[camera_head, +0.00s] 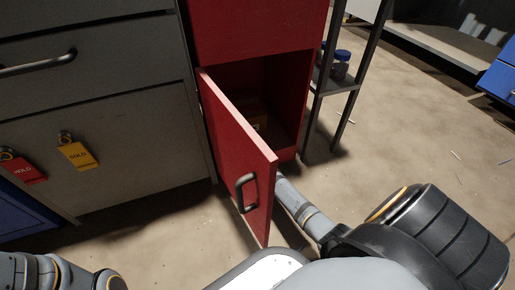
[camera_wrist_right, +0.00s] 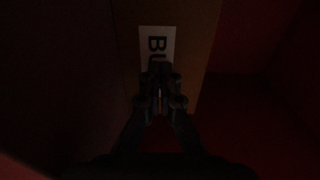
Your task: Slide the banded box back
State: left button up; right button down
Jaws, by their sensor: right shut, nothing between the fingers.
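A brown box (camera_wrist_right: 196,45) with a white label (camera_wrist_right: 155,48) reading "BU…" shows in the dark right wrist view. In the head view a brown box (camera_head: 252,108) sits in shadow inside the open red cabinet (camera_head: 290,100). I cannot make out a band on it. My right gripper (camera_wrist_right: 160,72) is shut and empty, its fingertips in front of the label's lower part. I cannot tell whether they touch the box. In the head view my right arm reaches behind the open door, which hides the gripper. My left gripper is out of view.
The red door (camera_head: 240,150) with its black handle (camera_head: 243,194) stands open toward me, left of my right arm. A metal rack (camera_head: 340,85) with blue-lidded jars (camera_head: 341,65) stands right of the cabinet. Grey drawers (camera_head: 110,100) with tags are on the left. Floor at right is mostly clear.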

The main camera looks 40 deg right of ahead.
jog(key=shift+s, duration=0.1)
jog(key=v, duration=1.2)
